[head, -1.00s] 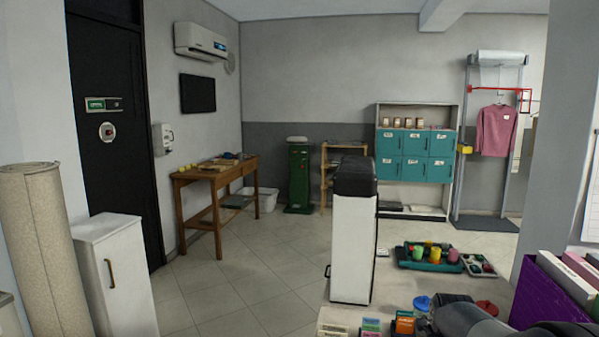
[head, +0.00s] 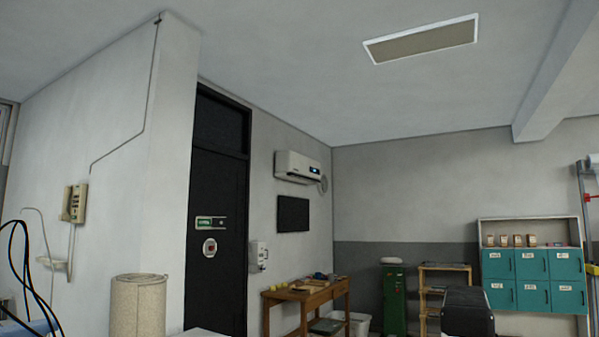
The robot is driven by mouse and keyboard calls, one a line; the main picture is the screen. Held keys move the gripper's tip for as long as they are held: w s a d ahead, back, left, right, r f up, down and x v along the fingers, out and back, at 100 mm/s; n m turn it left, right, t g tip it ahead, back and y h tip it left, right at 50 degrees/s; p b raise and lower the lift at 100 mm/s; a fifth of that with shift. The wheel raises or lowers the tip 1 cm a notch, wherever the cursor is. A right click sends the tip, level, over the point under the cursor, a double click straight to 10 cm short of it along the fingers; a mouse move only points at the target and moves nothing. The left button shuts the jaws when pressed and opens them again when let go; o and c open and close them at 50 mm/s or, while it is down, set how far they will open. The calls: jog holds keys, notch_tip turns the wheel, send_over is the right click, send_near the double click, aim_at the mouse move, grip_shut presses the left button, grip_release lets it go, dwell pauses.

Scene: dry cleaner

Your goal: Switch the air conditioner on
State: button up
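The air conditioner (head: 299,168) is a white wall unit high on the left wall, above a dark flat panel (head: 293,214). It has a small dark and blue display area near its right end; whether it is running is too small to tell. A white device (head: 258,257) is fixed to the wall between the black door and the wooden table; its details are too small to read. Another wall-mounted beige device (head: 75,203), like a phone or intercom, hangs on the nearer wall at the left, with a cord. My gripper is not in view.
The black door (head: 217,240) has a green sign. A wooden table (head: 307,297) stands below the dark panel. A beige roll (head: 138,305) stands at the front left. Teal lockers (head: 533,281) and a green cabinet (head: 394,300) stand at the back. Little floor shows.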

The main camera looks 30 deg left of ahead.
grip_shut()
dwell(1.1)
